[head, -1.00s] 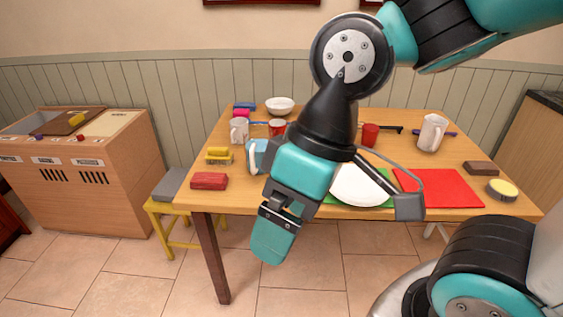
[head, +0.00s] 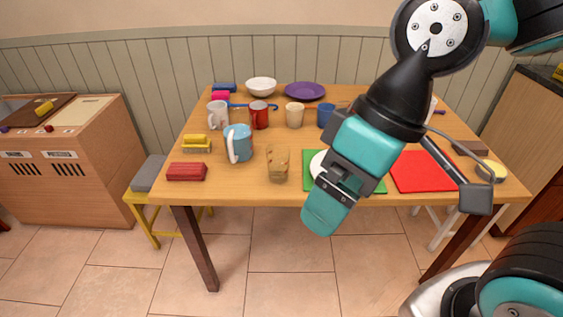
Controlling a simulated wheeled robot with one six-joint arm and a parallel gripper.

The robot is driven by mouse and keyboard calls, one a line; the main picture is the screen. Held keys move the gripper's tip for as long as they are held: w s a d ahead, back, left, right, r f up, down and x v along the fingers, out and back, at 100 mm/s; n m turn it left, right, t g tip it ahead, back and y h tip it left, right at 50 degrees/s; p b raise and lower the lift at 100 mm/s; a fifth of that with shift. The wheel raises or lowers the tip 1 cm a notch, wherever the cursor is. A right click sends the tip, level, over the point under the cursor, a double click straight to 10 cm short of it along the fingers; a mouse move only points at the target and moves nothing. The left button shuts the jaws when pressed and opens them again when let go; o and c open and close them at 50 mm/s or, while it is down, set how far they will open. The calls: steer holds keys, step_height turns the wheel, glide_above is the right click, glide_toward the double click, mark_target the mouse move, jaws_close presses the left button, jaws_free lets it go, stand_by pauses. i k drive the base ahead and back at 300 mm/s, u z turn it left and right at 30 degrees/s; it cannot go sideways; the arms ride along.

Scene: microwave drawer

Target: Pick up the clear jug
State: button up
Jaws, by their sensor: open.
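A clear jug (head: 278,165), see-through with a brownish tint from the wood behind it, stands upright near the front edge of the wooden table (head: 240,188). My gripper (head: 326,212) is open and empty. In the picture it hangs to the right of the jug and lower, over the table's front edge, apart from the jug. My arm hides part of the green mat, the white plate and the table's right back part.
A blue jug (head: 238,143) stands left of the clear jug. A cream cup (head: 294,115), a red mug (head: 259,115) and a blue cup (head: 325,116) stand behind. The white plate (head: 318,163) lies close on the right. A red block (head: 186,172) lies front left.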

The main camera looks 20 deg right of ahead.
mark_target(237, 140)
steer(key=u, duration=1.65)
steer(key=i, duration=2.05)
steer(key=z, duration=2.85)
